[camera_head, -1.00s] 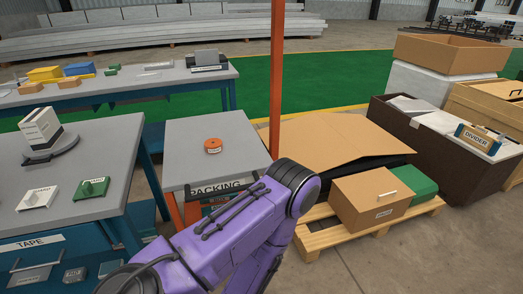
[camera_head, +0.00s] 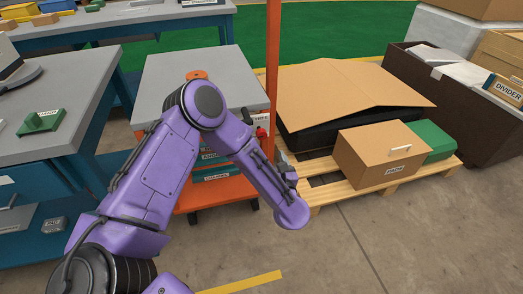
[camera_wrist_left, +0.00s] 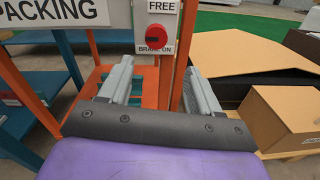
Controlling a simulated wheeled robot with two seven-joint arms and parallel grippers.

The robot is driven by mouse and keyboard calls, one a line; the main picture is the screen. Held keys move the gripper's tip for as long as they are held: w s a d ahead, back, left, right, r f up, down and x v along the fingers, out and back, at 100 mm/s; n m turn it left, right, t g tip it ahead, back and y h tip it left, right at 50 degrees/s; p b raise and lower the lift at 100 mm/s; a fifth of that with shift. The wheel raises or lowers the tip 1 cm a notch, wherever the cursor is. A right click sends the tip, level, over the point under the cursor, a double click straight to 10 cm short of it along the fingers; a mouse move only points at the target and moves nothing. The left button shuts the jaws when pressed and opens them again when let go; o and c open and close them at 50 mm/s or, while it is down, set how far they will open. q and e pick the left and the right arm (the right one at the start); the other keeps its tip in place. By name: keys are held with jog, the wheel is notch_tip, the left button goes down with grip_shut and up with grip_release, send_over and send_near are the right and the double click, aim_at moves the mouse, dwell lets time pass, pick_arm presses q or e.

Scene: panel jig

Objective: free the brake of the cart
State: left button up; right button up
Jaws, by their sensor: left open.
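The cart (camera_head: 165,62) has a grey top, an orange frame and an orange lower deck, and stands in the middle of the head view. Its brake (camera_wrist_left: 155,38) is a red knob on a white plate, with "FREE" above it and "BRAKE ON" below. A small red part of the brake (camera_head: 262,131) shows at the cart's right side in the head view. My left gripper (camera_wrist_left: 158,80) is open and empty, its two grey fingers apart below and to either side of the knob, not visibly touching it. In the head view my purple left arm hides part of the cart's front.
A wooden pallet (camera_head: 345,193) at the right holds a cardboard box (camera_head: 375,155) and a green box (camera_head: 428,142). A grey bench (camera_head: 60,90) stands left. The floor in front of the pallet is clear.

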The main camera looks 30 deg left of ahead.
aim_at(263, 137)
pick_arm(q)
jog(key=w+a, duration=0.2)
jog(key=w+a+n, duration=0.1)
jog(key=w+a, duration=0.1)
jog(key=a, duration=0.1)
jog(key=w+a+n, duration=0.1)
jog(key=w+a, duration=0.2)
jog(key=shift+a+r+g+y, duration=0.25)
jog(key=shift+r+g+y, duration=0.05)
jog(key=shift+r+y, duration=0.1)
jog(key=c, duration=1)
